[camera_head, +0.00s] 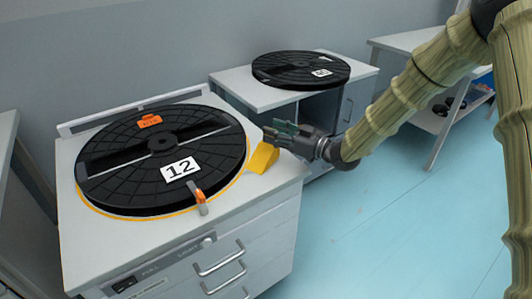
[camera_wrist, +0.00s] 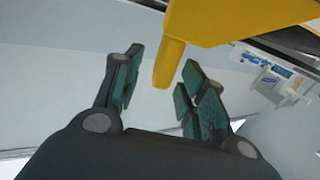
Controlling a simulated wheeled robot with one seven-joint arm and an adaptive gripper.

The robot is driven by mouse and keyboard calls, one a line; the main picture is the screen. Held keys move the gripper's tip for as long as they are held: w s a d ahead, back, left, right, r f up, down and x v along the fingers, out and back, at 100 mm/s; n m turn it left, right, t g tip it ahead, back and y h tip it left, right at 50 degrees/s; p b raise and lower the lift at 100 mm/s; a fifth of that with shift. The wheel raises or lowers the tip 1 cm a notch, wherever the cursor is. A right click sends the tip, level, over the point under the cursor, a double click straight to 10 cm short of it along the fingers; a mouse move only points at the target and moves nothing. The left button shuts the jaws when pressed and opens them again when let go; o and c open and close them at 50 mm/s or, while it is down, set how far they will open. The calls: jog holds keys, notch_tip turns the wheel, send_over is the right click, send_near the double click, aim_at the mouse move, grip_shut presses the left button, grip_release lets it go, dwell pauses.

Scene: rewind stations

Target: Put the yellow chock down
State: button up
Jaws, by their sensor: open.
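The yellow chock (camera_head: 262,158) sits on the white cabinet top at the right side of the black reel marked 12 (camera_head: 160,160). In the wrist view the yellow chock (camera_wrist: 215,25) fills the top middle, and its narrow part reaches down between my fingers. My gripper (camera_head: 275,133) is at the chock from the right, at its upper end. It also shows in the wrist view (camera_wrist: 160,75), with its green-padded fingers apart on either side of the chock's narrow part. I see gaps on both sides there.
The cabinet (camera_head: 240,195) has drawers with handles and an orange-tipped lever (camera_head: 201,200) at the reel's front edge. An orange tag (camera_head: 150,121) lies on the reel. A second black reel (camera_head: 300,68) rests on a cabinet behind. Blue floor (camera_head: 370,220) is clear at right.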

jog(key=shift+x, duration=0.9)
jog(key=shift+c, duration=0.5)
grip_shut()
jog(key=shift+r, duration=0.1)
jog(key=shift+r, duration=0.1)
